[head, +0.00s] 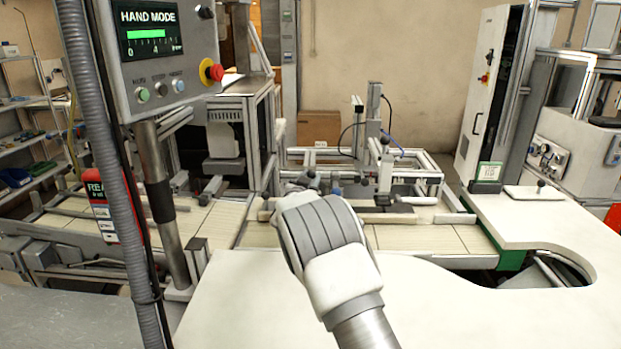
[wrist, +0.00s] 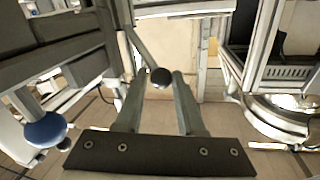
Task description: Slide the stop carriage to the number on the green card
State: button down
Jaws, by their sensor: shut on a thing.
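In the wrist view my gripper (wrist: 161,82) has its two fingers on either side of a dark ball knob (wrist: 160,77) on a slanting metal rod, and it is shut on that knob. The knob looks like the stop carriage's handle; its lower body is hard to make out. In the head view my wrist hides most of the fingers and the carriage. The green-bordered card (head: 489,171) stands at the right on the pale worktop; its number is too small to read surely.
A panel (head: 165,50) at upper left reads HAND MODE, with a green bar over a scale. A blue knob (wrist: 42,130) hangs left of my fingers. Metal frame rails (head: 420,172) stand beyond the slatted conveyor (head: 425,238). The pale worktop (head: 440,300) in front is clear.

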dwell(0.3)
jog(key=d+b, duration=0.3)
jog(key=d, duration=0.3)
jog(key=shift+f, duration=0.1)
jog(key=c, duration=0.6)
grip_release()
